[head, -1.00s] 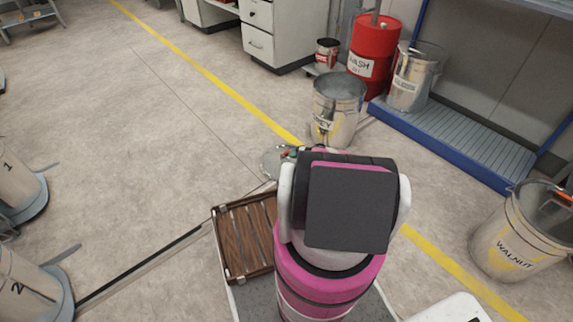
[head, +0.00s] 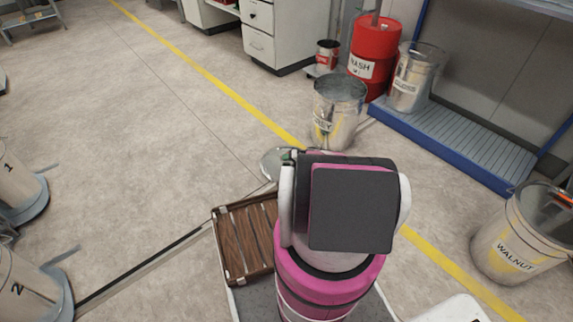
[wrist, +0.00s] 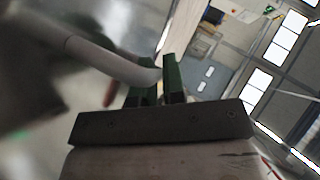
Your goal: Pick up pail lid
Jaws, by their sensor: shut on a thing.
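The pail lid (head: 274,164) is a round grey metal disc in the head view. It shows just left of my arm, which hides its right part. In the wrist view my gripper (wrist: 158,75) has dark green fingers closed around the end of a pale curved bar (wrist: 105,62). This bar seems to be part of the lid, and the blurred grey surface at left may be its face. In the head view the fingers are mostly hidden behind my arm. I cannot tell how high the lid is above the floor.
An open grey pail (head: 338,115) stands beyond the lid. A red wash drum (head: 373,62) and a blue-edged platform (head: 450,140) are at the back right. A walnut pail (head: 500,250) stands at right. A wooden crate (head: 245,238) is left of my arm.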

